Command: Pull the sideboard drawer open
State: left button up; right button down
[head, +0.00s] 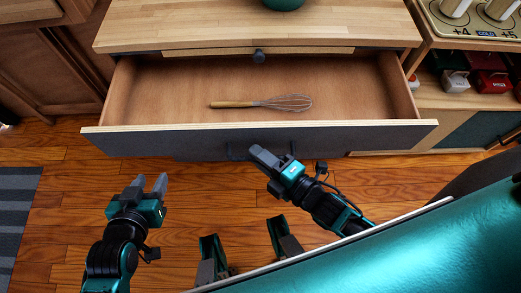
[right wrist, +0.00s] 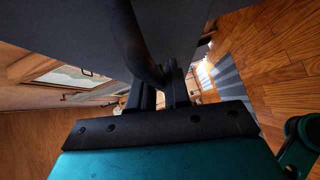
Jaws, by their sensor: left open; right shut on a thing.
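The sideboard drawer (head: 180,93) is pulled out and open in the head view, with a dark grey front (head: 135,143). A whisk (head: 262,103) with a wooden handle lies inside it. The drawer's dark handle (right wrist: 142,45) shows close up in the right wrist view. My right gripper (head: 268,157) is at the drawer front, its fingers shut on the handle; in the right wrist view the handle runs down between the fingers (right wrist: 158,95). My left gripper (head: 149,185) is open and empty, over the floor to the left in front of the drawer.
The sideboard's wooden top (head: 200,27) carries a dark green object (head: 283,4). A shelf with red and white items (head: 488,80) stands to the right, and wooden cabinets (head: 45,45) to the left. A grey striped rug (head: 18,220) lies on the floor at left.

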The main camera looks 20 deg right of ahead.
jog(key=c, duration=1.2)
grip_release()
jog(key=p+v, duration=0.1)
jog(key=v, duration=1.2)
jog(key=shift+s, duration=0.1)
